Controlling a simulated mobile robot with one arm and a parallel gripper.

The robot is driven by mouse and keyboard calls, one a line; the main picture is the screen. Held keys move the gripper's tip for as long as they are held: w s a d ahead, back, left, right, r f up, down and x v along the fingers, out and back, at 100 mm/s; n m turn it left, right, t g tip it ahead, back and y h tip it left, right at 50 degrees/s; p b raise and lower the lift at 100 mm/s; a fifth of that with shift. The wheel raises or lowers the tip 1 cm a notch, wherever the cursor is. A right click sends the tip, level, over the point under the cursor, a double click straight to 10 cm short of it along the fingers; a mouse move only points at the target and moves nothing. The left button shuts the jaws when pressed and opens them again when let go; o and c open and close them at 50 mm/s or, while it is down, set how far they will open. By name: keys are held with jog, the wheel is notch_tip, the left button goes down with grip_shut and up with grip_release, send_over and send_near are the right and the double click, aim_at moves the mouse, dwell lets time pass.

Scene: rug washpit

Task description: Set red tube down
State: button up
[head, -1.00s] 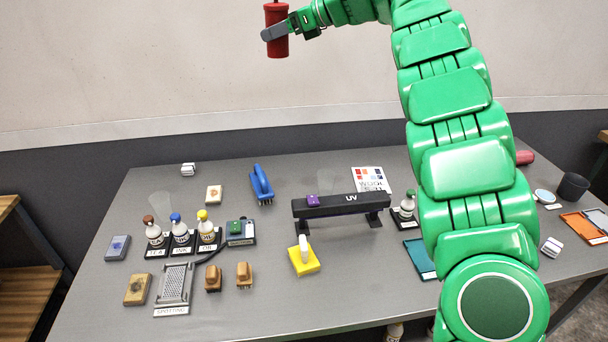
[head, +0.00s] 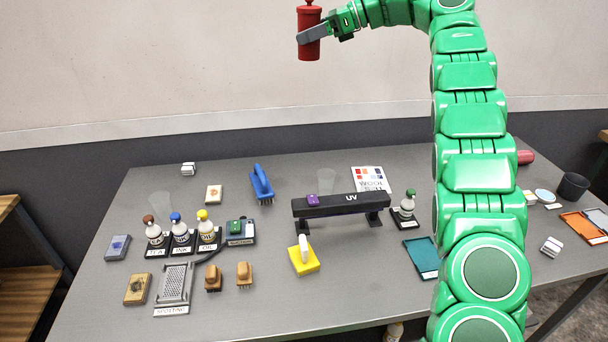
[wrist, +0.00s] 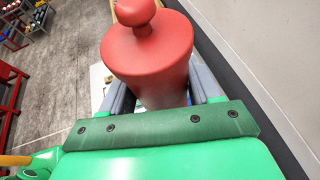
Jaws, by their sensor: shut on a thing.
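The red tube (head: 308,20) is a red cylinder with a knobbed cap, held upright high above the back of the grey table (head: 340,285). My gripper (head: 312,35) is shut on it, with grey fingers around its body. In the wrist view the red tube (wrist: 150,55) fills the middle, with a grey finger on each side. The tube is clear of every surface in view.
A black UV bar (head: 345,204) stands mid-table. A teal tray (head: 421,258) and dark cup (head: 573,186) are right. The front middle is clear.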

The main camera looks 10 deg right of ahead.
jog(key=shift+s+d, duration=0.1)
jog(key=shift+d, duration=0.25)
jog(key=shift+f, duration=0.55)
notch_tip(320, 180, down, 33)
jog(key=w+f, duration=1)
jog(key=w, duration=0.3)
jog(key=shift+w, duration=0.35)
dwell(0.7)
jog(key=shift+w+f, duration=0.15)
jog(key=shift+f, duration=1.55)
